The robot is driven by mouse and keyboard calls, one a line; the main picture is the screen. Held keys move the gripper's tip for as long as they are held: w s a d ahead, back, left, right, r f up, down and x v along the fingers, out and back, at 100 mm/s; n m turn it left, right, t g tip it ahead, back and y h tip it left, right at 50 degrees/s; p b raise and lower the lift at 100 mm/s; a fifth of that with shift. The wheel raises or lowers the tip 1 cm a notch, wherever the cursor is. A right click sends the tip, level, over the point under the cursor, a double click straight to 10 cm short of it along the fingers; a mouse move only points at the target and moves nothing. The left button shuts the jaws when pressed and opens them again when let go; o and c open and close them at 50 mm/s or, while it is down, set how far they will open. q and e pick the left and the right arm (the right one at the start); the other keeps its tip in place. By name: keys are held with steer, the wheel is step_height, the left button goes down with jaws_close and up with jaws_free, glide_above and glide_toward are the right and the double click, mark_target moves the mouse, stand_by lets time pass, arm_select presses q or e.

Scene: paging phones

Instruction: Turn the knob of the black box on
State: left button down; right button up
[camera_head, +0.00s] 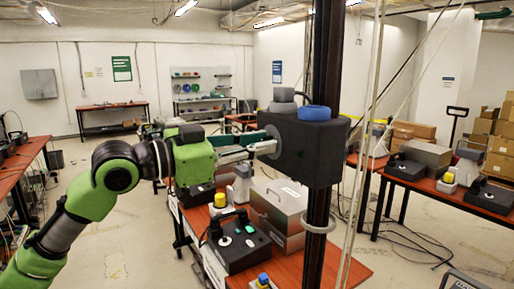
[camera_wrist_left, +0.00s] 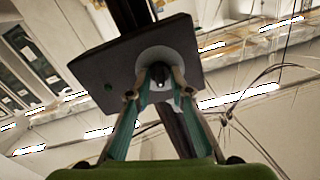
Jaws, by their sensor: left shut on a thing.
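The black box (camera_head: 312,150) is mounted on a dark vertical post, with its left face toward my gripper. A pale grey round knob (camera_head: 271,136) sticks out of that face. My left gripper (camera_head: 262,148) reaches in from the left and is shut on the knob. In the left wrist view the box shows as a dark plate (camera_wrist_left: 110,67), with the round knob (camera_wrist_left: 160,58) on it. The fingertips of the left gripper (camera_wrist_left: 160,82) close around the knob's middle and hide part of it. My right gripper is not in view.
A table (camera_head: 345,269) below holds a black device (camera_head: 238,244) and a grey case (camera_head: 280,207). Pale cables hang close to the right of the post. Another table stands at right.

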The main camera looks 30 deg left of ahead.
arm_select(q)
steer(key=shift+f+m+b, duration=0.1)
steer(key=shift+m+b, duration=0.2)
steer(key=shift+m, duration=2.6)
steer(key=c, duration=1.8)
jaws_free()
steer(key=shift+c, duration=0.2)
